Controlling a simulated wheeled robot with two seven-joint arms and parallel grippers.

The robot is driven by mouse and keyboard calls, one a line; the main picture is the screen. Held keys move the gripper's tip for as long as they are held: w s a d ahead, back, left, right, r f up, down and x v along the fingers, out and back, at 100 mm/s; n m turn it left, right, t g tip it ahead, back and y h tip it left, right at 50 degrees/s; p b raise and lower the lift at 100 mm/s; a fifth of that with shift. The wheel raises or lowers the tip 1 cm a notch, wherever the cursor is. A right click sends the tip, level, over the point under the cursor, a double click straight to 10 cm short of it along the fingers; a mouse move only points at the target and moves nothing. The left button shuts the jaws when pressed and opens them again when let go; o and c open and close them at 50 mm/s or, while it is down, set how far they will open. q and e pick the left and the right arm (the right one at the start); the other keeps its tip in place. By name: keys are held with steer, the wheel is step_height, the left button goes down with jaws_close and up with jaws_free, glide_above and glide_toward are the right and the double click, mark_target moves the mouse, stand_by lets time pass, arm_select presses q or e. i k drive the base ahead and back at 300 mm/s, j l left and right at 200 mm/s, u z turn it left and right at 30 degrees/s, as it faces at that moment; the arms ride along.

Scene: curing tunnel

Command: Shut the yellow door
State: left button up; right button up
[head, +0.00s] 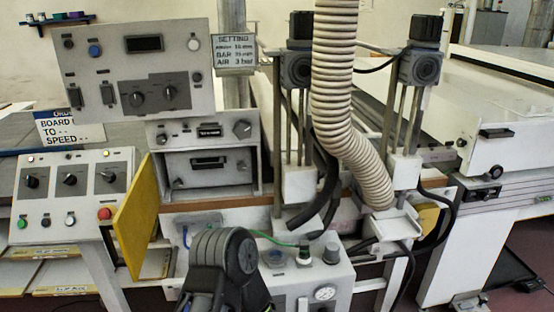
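The yellow door (137,222) is a flat panel left of centre in the head view. It stands open, swung out from the white machine body, with its free edge towards me and to the left. Its far edge meets the machine beside the grey control box. A black arm part of mine with a rounded joint rises from the bottom edge, to the right of the door and apart from it in the picture. No fingers of either gripper can be seen. My arm hides part of the machine front behind it.
A control panel with knobs (70,195) stands left of the door. A grey box with a gauge (310,283) is right of my arm. A ribbed hose (345,110) hangs at centre. Another yellow surface (428,222) shows further right, partly hidden by cables.

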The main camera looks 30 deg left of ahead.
mark_target(134, 222)
steer(key=k+j+u, duration=0.15)
steer(key=j, duration=0.25)
steer(key=k+j+u, duration=0.15)
steer(key=j, duration=0.3)
steer(key=k+j+u, duration=0.15)
steer(key=j, duration=0.3)
steer(key=k+j+u, duration=0.1)
steer(key=j, duration=0.35)
steer(key=k+j+u, duration=0.15)
steer(key=j, duration=0.3)
